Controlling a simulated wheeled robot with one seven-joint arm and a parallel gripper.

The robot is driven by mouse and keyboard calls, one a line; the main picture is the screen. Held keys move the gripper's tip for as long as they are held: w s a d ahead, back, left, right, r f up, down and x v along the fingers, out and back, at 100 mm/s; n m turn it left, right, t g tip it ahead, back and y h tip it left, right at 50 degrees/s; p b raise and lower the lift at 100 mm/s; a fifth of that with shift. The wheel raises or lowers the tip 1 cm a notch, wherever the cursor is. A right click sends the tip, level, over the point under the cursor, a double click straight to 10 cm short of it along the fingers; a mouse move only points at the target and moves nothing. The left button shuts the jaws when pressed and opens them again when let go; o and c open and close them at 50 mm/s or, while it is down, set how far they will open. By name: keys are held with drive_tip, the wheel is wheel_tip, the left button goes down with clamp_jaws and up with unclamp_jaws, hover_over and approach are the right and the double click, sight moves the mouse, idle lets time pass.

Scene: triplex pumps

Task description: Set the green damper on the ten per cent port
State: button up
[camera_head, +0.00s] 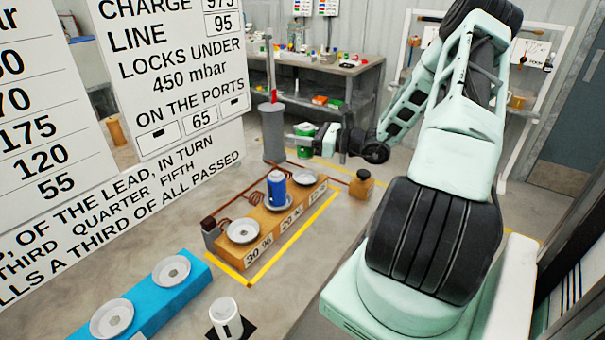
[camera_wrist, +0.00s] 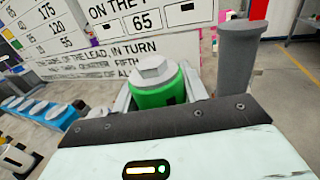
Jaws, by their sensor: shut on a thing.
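The green damper (camera_head: 304,131) is held in the air by my gripper (camera_head: 308,146), above and behind the pump block. In the wrist view the green damper (camera_wrist: 155,95) sits upright between the fingers, with a pale hexagonal cap on top. The wooden pump block (camera_head: 262,247) has three dishes in a row. The near dish is by the 30 % label and is empty. A blue damper (camera_head: 277,188) stands on the middle dish by the 20 % label. The far dish (camera_head: 306,177) is empty; its label is hard to read and appears to be the ten per cent port.
A tall grey cylinder (camera_head: 272,135) stands close left of my gripper; it also shows in the wrist view (camera_wrist: 238,60). Copper pipes and a small brown canister (camera_head: 361,186) flank the block. A blue block (camera_head: 140,295) with dishes and a white cylinder (camera_head: 225,315) are nearer.

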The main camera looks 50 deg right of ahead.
drive_tip(key=shift+f+p, duration=0.5)
drive_tip(key=shift+f, duration=3.45)
drive_tip(key=shift+f, duration=0.15)
drive_tip(key=o, duration=1.2)
drive_tip(key=shift+s, duration=0.1)
drive_tip(key=b+v, duration=0.2)
drive_tip(key=v, duration=1)
drive_tip(key=shift+b, duration=0.35)
